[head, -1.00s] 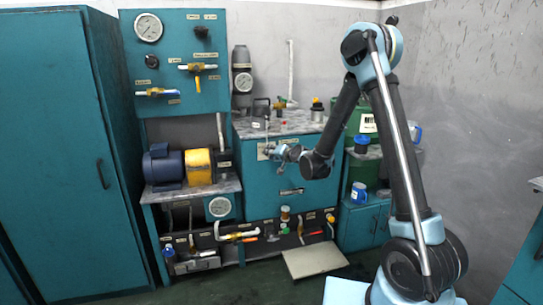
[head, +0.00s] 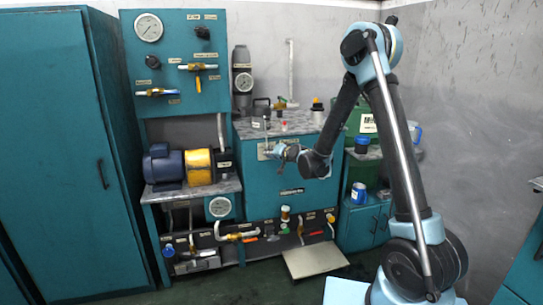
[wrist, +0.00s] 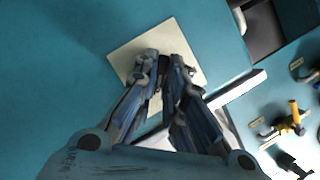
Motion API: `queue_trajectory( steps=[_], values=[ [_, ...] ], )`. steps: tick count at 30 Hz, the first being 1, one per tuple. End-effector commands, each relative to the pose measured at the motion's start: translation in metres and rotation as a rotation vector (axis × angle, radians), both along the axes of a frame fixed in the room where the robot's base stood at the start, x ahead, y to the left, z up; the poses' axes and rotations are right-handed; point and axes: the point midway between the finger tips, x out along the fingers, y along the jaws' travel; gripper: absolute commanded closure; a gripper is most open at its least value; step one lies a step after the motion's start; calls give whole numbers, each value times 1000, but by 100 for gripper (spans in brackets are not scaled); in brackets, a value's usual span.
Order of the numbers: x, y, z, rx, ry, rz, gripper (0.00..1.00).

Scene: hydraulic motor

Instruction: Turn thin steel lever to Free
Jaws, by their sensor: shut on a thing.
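My gripper (wrist: 164,66) is at the front of the teal cabinet in the middle; it also shows in the head view (head: 270,152). In the wrist view its fingers reach down over a cream plate (wrist: 128,57) on the teal panel. The fingers are shut on a small dark part between their tips, which I take for the thin steel lever (wrist: 161,77). Most of the lever is hidden by the fingers, so its angle cannot be told. No Free marking can be read.
A pale bar (wrist: 236,89) runs slantwise beside the fingers. A yellow-handled valve (wrist: 293,118) lies farther right. In the head view, a blue motor (head: 163,167) stands left of the cabinet, and several small fittings line the low panel. A pale plate (head: 315,261) lies in front below.

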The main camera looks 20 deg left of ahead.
Motion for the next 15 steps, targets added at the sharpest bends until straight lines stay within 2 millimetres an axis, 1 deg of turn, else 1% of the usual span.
queue_trajectory(
  steps=[8, 15],
  values=[
    [-1, -2, 0, -147, -87, -1, 100],
    [-2, 0, 1, -315, -188, -1, 100]
  ],
)
